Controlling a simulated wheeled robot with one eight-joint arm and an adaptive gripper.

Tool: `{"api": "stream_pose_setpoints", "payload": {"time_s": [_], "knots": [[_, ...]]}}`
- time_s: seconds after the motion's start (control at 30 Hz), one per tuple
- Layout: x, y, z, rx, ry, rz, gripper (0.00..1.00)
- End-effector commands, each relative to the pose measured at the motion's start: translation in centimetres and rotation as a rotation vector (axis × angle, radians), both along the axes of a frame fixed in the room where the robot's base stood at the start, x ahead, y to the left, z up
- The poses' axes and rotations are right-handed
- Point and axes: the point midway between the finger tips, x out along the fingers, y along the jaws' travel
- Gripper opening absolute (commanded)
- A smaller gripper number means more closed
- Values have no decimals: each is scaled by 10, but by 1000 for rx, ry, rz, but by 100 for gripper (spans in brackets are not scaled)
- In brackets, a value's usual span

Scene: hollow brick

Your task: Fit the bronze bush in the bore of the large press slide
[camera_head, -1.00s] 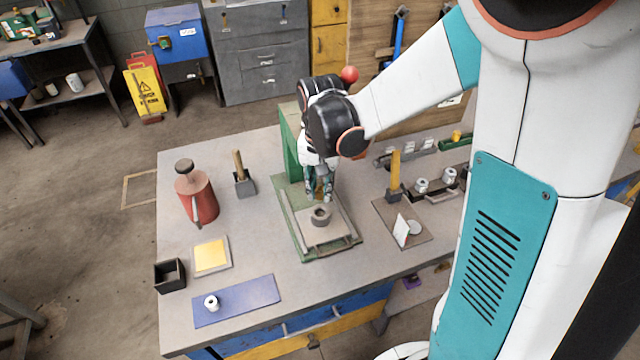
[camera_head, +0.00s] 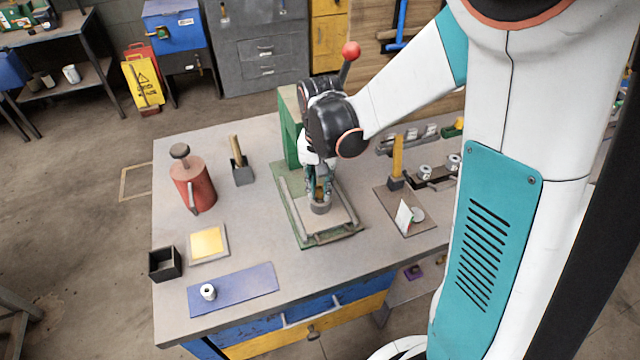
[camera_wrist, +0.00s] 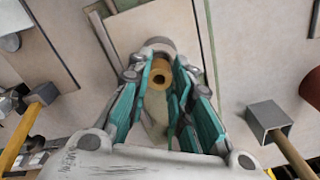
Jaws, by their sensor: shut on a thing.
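The bronze bush (camera_wrist: 161,67), a short yellow-brown ring, is between the teal-padded fingers of my gripper (camera_wrist: 160,88), which is shut on it. In the head view my gripper (camera_head: 319,190) is low over the green press, and the bush is mostly hidden by the fingers. The large press slide appears to be the grey round piece (camera_head: 320,208) on the press plate, directly below the fingertips. Its grey rim (camera_wrist: 158,43) shows just beyond the bush in the wrist view. Its bore is hidden, and I cannot tell whether the bush is inside it or above it.
The green press frame (camera_head: 291,130) stands behind my gripper, with a red-knobbed lever (camera_head: 350,52). A red can (camera_head: 194,188) and a yellow pad (camera_head: 207,242) lie left. A blue mat (camera_head: 248,286) with a small white cylinder is at the front. A yellow-handled tool (camera_head: 397,160) stands right.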

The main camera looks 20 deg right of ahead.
Motion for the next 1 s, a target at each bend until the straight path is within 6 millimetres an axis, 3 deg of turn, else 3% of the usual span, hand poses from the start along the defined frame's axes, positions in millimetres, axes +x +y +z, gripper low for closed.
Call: {"api": "stream_pose_setpoints", "payload": {"time_s": [1.0], "knots": [[0,0,-17,0,0,0,0]]}}
